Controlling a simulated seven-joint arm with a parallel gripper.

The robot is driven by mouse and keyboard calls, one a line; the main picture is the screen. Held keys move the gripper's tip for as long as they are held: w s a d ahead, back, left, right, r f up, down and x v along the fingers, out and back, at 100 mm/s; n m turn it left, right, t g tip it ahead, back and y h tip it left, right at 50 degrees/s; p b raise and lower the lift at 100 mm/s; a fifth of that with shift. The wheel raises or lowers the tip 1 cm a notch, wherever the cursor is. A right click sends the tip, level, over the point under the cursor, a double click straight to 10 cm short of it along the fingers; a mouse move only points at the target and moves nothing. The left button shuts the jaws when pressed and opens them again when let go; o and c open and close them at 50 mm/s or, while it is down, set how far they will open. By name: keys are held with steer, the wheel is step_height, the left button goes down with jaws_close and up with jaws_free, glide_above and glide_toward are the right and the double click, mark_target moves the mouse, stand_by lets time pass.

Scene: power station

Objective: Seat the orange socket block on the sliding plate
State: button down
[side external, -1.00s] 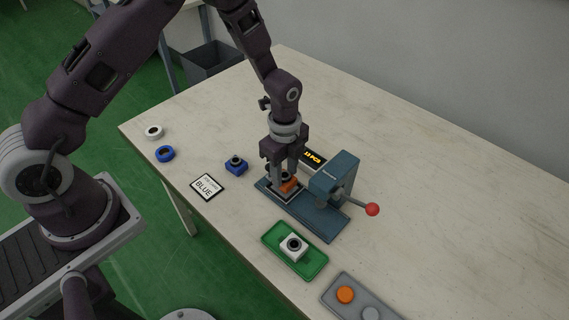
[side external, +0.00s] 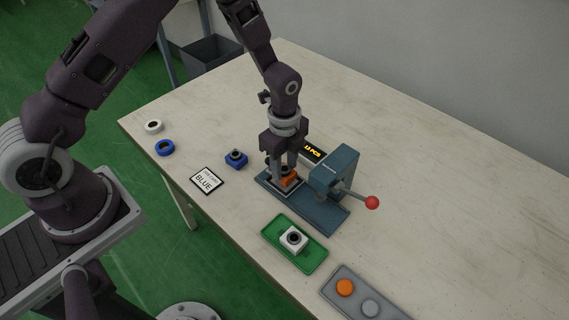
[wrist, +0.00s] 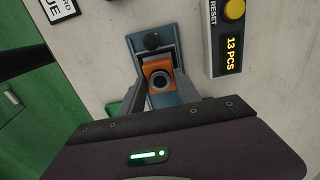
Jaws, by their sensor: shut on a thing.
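The orange socket block (side external: 288,181) is between the fingers of my gripper (side external: 283,172), which is shut on it. In the wrist view the block (wrist: 160,82) shows its dark round socket facing the camera, with a finger on each side. The block is at the sliding plate (side external: 268,189) on the left end of the blue-grey press base. Whether its underside touches the plate is hidden by the fingers. The press (side external: 338,172), with a red-knobbed lever (side external: 372,202), stands just right of my gripper.
A green tray (side external: 273,238) holds a white block (side external: 293,239). A blue block (side external: 236,159), a "BLUE" card (side external: 207,181), blue ring (side external: 165,147) and white ring (side external: 153,127) lie left. A grey button panel (side external: 334,299) is at front right. A counter reads "13 PCS" (wrist: 233,52).

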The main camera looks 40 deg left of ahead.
steer(key=shift+f, duration=0.6)
steer(key=c, duration=0.8)
jaws_free()
steer(key=shift+o, duration=0.2)
steer(key=s+a+r+n+t, duration=0.1)
steer(key=s+r+n, duration=0.2)
steer(key=r, duration=0.9)
steer(key=s+a+r+n+t, duration=0.1)
steer(key=s+a+r+n, duration=0.15)
steer(key=r, duration=0.85)
steer(key=s+r+n+t, duration=0.1)
steer(key=s+r+n, duration=0.2)
steer(key=s, duration=0.3)
steer(key=s+a+r+n+t, duration=0.1)
steer(key=s+r+n, duration=0.2)
steer(key=s+n, duration=0.2)
steer(key=s+r+n+t, duration=0.1)
steer(key=s+r+n, duration=0.3)
steer(key=s, duration=0.4)
steer(key=shift+a+t, duration=0.2)
steer(key=shift+t, duration=0.1)
